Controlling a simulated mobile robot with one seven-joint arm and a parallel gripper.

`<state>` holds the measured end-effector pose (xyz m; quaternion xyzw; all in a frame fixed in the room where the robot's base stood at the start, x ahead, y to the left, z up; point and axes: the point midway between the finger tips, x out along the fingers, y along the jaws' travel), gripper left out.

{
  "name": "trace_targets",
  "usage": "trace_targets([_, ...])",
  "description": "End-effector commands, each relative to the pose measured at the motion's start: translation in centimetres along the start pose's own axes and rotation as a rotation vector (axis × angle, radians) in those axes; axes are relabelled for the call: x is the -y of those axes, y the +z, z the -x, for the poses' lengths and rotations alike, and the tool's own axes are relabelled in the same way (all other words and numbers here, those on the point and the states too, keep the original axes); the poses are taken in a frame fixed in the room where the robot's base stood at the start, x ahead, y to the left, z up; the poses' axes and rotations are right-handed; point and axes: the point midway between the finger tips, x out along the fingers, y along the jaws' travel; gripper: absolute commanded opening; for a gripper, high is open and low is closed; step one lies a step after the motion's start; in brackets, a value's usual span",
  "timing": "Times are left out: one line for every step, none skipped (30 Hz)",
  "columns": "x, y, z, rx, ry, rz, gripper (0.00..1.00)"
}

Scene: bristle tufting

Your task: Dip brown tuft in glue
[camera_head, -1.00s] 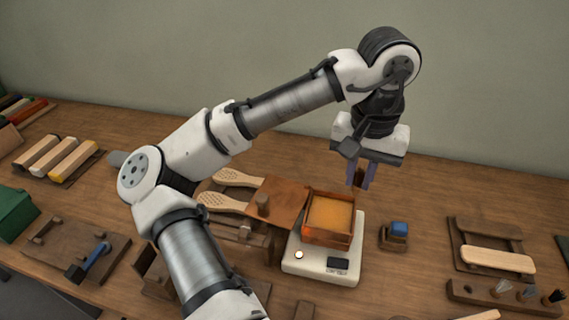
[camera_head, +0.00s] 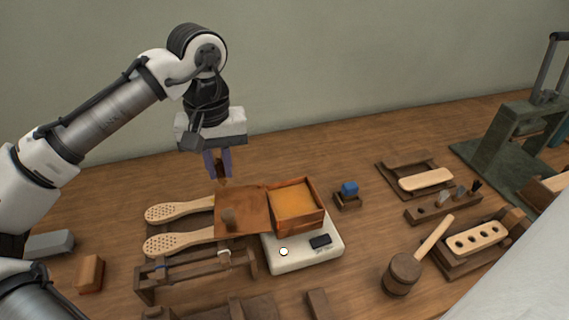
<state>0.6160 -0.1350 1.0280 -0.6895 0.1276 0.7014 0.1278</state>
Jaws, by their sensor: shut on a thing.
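My gripper (camera_head: 219,179) points straight down and is shut on a small brown tuft (camera_head: 223,182), mostly hidden between the fingers. The glue is an amber layer (camera_head: 294,199) in a square copper-coloured tray (camera_head: 314,220). The tray stands on a white heater or scale (camera_head: 304,256) with a dark display and a pale knob. A flat copper lid (camera_head: 247,212) with a knob lies open at the tray's left side. My gripper is left of and behind the tray, apparently above the lid's back edge. The tuft appears apart from the glue.
Two perforated wooden paddles (camera_head: 180,210) lie left of the lid, behind a wooden rack (camera_head: 190,277). A blue block in a holder (camera_head: 348,194) stands right of the tray. A mallet (camera_head: 403,272) and a drilled brush block (camera_head: 478,239) lie further right.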

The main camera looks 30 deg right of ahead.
Motion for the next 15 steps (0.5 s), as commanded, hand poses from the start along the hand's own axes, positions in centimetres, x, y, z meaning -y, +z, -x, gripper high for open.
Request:
trace_targets([-2.8,-0.6,-0.8,-0.001,-0.005,-0.059,0.00])
trace_targets([-4.2,-0.8,-0.9,-0.001,-0.006,-0.087,0.00])
trace_targets([-6.0,-1.1,-1.2,-0.002,-0.005,-0.121,0.00])
trace_targets([-7.3,-1.2,-1.3,-0.003,-0.006,-0.145,0.00])
trace_targets([-8.5,-1.3,-1.5,-0.005,-0.006,-0.168,0.00])
trace_targets([-9.9,-1.4,-1.6,-0.007,-0.006,-0.194,0.00])
trace_targets([-10.8,-1.4,-1.7,-0.008,-0.006,-0.212,0.00])
trace_targets([-11.7,-1.4,-1.8,-0.010,-0.006,-0.229,0.00])
trace_targets([-12.6,-1.4,-1.9,-0.012,-0.006,-0.245,0.00])
trace_targets([-13.2,-1.4,-1.9,-0.012,-0.006,-0.256,0.00])
trace_targets([-13.7,-1.4,-2.0,-0.013,-0.005,-0.264,0.00])
trace_targets([-14.2,-1.4,-2.0,-0.014,-0.005,-0.274,0.00])
trace_targets([-14.4,-1.4,-2.0,-0.015,-0.004,-0.278,0.00])
trace_targets([-14.6,-1.3,-2.1,-0.015,-0.004,-0.281,0.00])
trace_targets([-14.8,-1.3,-2.1,-0.016,-0.004,-0.284,0.00])
